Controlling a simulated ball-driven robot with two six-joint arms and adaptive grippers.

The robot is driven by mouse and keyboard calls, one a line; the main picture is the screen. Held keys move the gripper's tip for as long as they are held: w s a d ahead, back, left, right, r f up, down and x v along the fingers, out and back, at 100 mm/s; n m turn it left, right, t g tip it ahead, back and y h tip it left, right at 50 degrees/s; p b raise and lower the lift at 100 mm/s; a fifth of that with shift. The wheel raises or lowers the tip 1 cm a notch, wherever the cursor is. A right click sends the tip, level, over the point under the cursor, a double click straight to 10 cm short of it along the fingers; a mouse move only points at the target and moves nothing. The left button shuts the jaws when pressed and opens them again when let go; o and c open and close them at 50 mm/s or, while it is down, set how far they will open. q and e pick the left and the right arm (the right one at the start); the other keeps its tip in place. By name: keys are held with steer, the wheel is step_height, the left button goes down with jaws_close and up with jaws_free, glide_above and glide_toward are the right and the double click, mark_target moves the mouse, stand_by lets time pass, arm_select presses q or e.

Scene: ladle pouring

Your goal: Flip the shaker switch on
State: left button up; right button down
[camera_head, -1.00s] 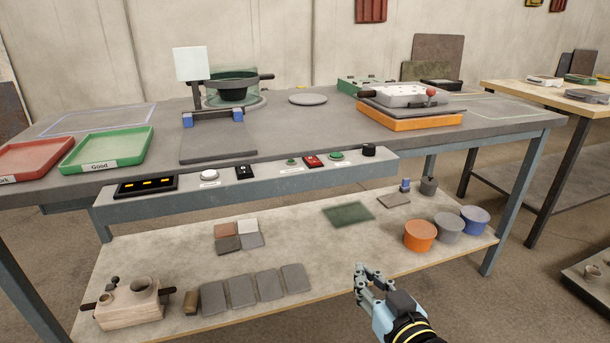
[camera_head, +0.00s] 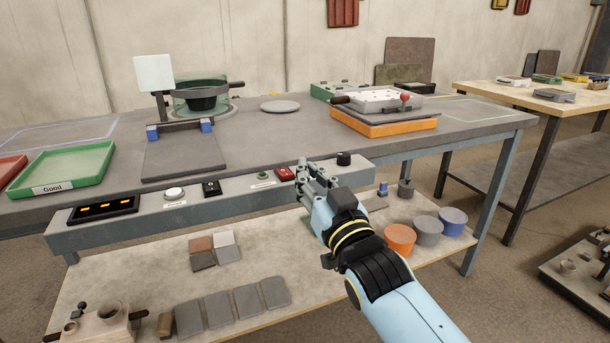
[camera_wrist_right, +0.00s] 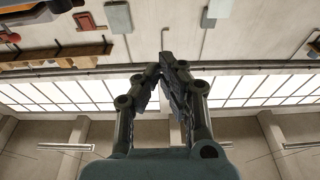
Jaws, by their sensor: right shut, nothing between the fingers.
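The grey control panel (camera_head: 240,198) runs along the front of the workbench. It carries a black switch (camera_head: 211,188) and a red switch (camera_head: 285,174). I cannot tell from labels which one is the shaker switch, nor its position. My right gripper (camera_head: 309,172) is at the panel's front, just right of the red switch, with its fingers shut and empty. It hides the part of the panel where a green button was. In the right wrist view the fingertips (camera_wrist_right: 167,65) are together with nothing between them. My left gripper is not in view.
The panel also has a display (camera_head: 103,209), a white button (camera_head: 174,194), a small green button (camera_head: 263,177) and a black knob (camera_head: 343,159). A green tray (camera_head: 100,150) and an orange-based device (camera_head: 380,126) stand on the bench. The lower shelf holds round containers (camera_head: 400,236).

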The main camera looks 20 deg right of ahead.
steer(key=r+b, duration=0.1)
steer(key=b, duration=0.1)
glide_above(295, 175)
steer(key=s+a, duration=0.1)
steer(key=s, duration=0.1)
steer(key=shift+s+a+r, duration=0.15)
steer(key=shift+s+f+b, duration=0.25)
steer(key=shift+f+b, duration=0.2)
steer(key=shift+f, duration=0.6)
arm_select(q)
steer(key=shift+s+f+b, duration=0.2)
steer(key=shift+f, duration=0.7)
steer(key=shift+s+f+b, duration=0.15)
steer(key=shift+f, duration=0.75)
arm_select(e)
steer(key=shift+s+f, duration=0.15)
steer(key=shift+f, duration=0.55)
